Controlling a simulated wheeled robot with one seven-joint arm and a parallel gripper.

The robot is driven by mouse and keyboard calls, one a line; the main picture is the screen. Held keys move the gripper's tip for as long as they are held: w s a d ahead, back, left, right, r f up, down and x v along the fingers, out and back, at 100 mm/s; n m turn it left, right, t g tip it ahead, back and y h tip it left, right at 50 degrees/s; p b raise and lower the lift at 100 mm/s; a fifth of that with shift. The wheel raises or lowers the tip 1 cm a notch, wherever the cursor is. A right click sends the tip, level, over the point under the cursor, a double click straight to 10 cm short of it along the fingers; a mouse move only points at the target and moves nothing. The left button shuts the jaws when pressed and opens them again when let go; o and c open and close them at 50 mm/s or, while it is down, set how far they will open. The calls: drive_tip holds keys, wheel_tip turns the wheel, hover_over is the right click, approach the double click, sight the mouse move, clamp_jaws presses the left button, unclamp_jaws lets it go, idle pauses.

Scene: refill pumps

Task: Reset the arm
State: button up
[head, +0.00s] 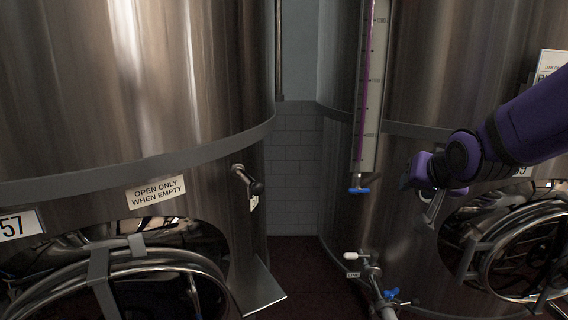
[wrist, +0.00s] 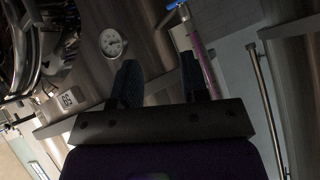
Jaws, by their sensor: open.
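My purple arm reaches in from the right in the head view. My gripper (head: 432,208) hangs in front of the right-hand steel tank (head: 420,70), its fingers pointing down. In the wrist view my gripper (wrist: 160,70) shows two dark fingers spread apart with nothing between them. I see no contact with the tank.
A sight tube (head: 370,85) with a blue valve handle (head: 359,190) runs down the right tank. The left tank (head: 130,70) has a black-knobbed tap (head: 256,187). A round gauge (wrist: 113,42) shows in the wrist view.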

drive_tip(key=s+d+r+n+g, duration=0.1)
drive_tip(key=s+r+g, duration=0.1)
drive_tip(key=s, duration=0.9)
drive_tip(key=s+d+r+n+g, duration=0.2)
drive_tip(key=s+g, duration=0.1)
drive_tip(key=s, duration=0.8)
drive_tip(key=shift+s+d+r+n, duration=0.2)
drive_tip(key=shift+d+r+n, duration=0.05)
drive_tip(key=shift+n, duration=0.05)
